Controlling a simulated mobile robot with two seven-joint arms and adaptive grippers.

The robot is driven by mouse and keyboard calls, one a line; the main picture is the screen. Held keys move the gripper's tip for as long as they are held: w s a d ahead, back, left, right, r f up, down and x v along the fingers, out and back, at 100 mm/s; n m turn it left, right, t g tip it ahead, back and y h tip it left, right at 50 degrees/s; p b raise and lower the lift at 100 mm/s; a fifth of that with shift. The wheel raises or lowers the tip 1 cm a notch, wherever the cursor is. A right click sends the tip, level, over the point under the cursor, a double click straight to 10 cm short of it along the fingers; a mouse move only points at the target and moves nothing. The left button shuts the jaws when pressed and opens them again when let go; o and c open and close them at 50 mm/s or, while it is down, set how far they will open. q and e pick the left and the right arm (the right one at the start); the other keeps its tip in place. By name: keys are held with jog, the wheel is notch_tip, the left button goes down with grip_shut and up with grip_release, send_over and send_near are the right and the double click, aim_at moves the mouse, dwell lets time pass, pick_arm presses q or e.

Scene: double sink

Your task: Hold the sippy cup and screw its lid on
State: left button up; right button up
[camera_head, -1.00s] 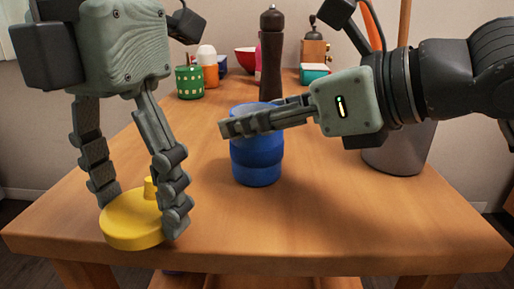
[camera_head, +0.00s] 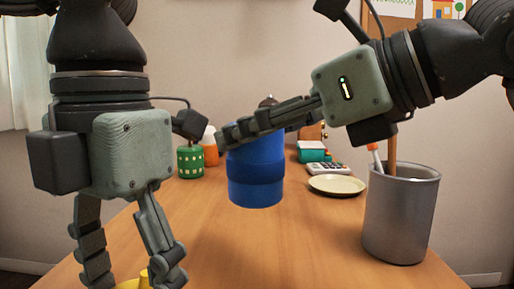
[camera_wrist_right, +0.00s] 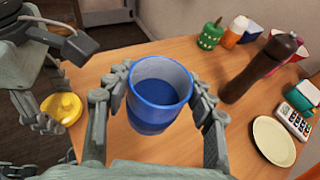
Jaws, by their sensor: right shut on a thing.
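The blue sippy cup (camera_head: 256,183) is upright and open at the top in the right wrist view (camera_wrist_right: 160,92). My right gripper (camera_head: 240,133) is shut on it, with a finger on either side in the wrist view; the cup appears raised above the table. The yellow lid (camera_head: 134,284) with its spout is mostly cut off at the bottom of the head view; it lies left of the cup in the wrist view (camera_wrist_right: 62,108). My left gripper (camera_head: 135,278) points down with its fingers around the lid; their contact with it is unclear.
A grey metal pot (camera_head: 400,218) holding pens stands at the right. A cream plate (camera_head: 337,185) and a calculator (camera_head: 328,168) lie behind it. A dark pepper mill (camera_wrist_right: 262,68) is mostly hidden behind the blue cup in the head view.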

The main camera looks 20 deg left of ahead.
jog(key=o, duration=0.7)
jog(key=shift+c, duration=0.2)
jog(key=c, duration=1.1)
